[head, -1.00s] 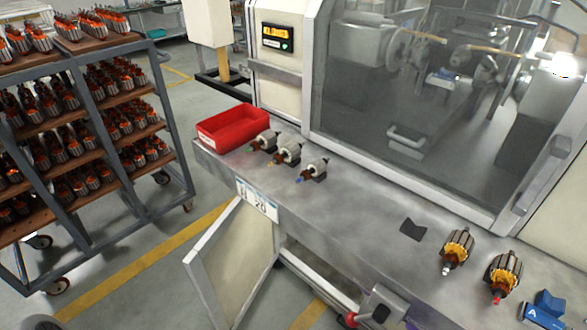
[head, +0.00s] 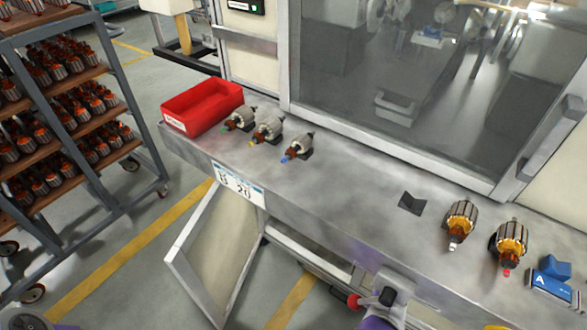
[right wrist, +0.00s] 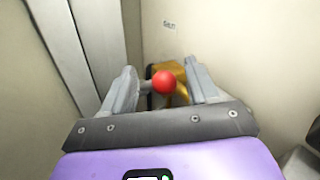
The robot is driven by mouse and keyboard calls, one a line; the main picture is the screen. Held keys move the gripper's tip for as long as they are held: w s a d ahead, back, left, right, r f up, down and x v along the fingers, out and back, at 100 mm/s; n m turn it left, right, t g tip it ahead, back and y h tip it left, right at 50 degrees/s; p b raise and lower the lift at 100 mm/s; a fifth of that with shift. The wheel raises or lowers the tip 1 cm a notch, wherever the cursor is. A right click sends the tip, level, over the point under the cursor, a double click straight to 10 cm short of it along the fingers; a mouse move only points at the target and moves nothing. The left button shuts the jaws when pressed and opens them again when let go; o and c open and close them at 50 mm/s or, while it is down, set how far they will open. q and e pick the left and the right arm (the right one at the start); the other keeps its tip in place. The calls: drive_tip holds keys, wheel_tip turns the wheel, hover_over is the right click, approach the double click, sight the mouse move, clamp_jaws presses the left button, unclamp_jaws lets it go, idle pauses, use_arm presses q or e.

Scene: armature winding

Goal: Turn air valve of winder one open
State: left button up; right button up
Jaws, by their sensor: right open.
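The air valve shows as a red ball knob (right wrist: 164,82) with a brass-coloured body (right wrist: 178,97) behind it in the right wrist view. The red knob also shows in the head view (head: 353,301), below the front edge of the bench. My right gripper (right wrist: 172,80) is open, with one finger on each side of the knob. There is a gap between the knob and the right finger; whether the left finger touches it I cannot tell. The valve's lever is mostly hidden. My left gripper's fingers are not in view.
The winder's metal bench (head: 340,190) carries a red bin (head: 203,108), several armatures and a blue block (head: 552,280). An open cabinet door (head: 215,255) hangs below the bench at left. A rack of armatures (head: 75,130) stands at far left. A glazed guard (head: 400,90) rises behind.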

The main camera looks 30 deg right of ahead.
drive_tip(key=shift+w, duration=0.1)
clamp_jaws()
idle(0.3)
drive_tip(key=shift+f, duration=0.1)
drive_tip(key=shift+f+m+t, duration=0.1)
drive_tip(key=shift+m+t, duration=0.2)
drive_tip(key=shift+t, duration=0.1)
drive_tip(key=shift+s+f, duration=0.25)
drive_tip(key=shift+f, duration=0.1)
drive_tip(key=shift+c, duration=0.7)
unclamp_jaws()
drive_tip(key=shift+o, duration=0.7)
drive_tip(key=shift+d, duration=0.1)
